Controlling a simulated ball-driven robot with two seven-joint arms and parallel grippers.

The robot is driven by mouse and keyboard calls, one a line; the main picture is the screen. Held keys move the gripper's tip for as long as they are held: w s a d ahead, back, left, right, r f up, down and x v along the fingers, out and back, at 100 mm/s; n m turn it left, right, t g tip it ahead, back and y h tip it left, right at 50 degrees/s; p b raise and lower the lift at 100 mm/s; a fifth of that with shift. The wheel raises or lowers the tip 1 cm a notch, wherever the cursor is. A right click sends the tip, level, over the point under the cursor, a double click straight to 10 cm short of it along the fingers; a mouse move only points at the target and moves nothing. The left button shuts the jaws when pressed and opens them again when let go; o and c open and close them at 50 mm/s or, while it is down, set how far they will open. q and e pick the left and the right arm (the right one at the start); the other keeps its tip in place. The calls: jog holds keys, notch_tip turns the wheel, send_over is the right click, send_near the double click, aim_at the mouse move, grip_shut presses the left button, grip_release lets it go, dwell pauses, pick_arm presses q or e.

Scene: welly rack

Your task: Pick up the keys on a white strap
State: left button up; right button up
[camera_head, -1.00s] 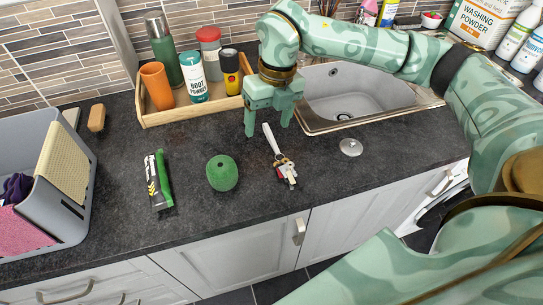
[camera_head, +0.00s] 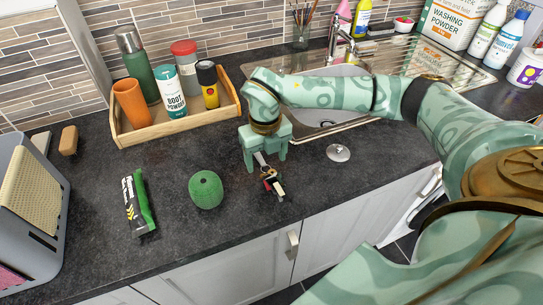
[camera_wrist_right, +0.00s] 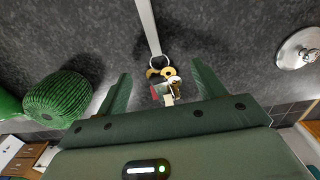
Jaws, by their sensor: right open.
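The keys (camera_head: 272,184) lie on the dark worktop in the head view, with a white strap (camera_head: 260,158) running back under my right gripper. In the right wrist view the bunch of keys (camera_wrist_right: 164,84), with brass-coloured and silver parts, shows between the two fingers, and the white strap (camera_wrist_right: 149,26) leads away to the top edge. My right gripper (camera_head: 266,163) is open over the strap, just behind the keys. Its fingers (camera_wrist_right: 160,72) stand apart on either side and grip nothing. Part of the strap is hidden by the gripper in the head view. My left gripper is not in view.
A green ball-like object (camera_head: 206,190) and a black-and-green tube (camera_head: 138,202) lie left of the keys. A metal disc (camera_head: 338,153) lies to the right. A wooden tray (camera_head: 181,126) with bottles and the sink (camera_head: 330,131) are behind. The worktop's front edge is near.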

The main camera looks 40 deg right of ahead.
aim_at(266, 168)
notch_tip(266, 168, down, 3)
jog(key=c, duration=1.2)
jog(key=shift+o, duration=0.2)
jog(key=shift+r, duration=0.1)
jog(key=shift+r, duration=0.5)
notch_tip(266, 168, up, 3)
jog(key=shift+a+f+p, duration=0.1)
jog(key=shift+a+p, duration=0.05)
jog(key=shift+p, duration=0.2)
jog(key=s+a+r+p, duration=0.1)
jog(key=a+r, duration=0.8)
jog(key=a, duration=0.4)
jog(key=shift+a, duration=0.35)
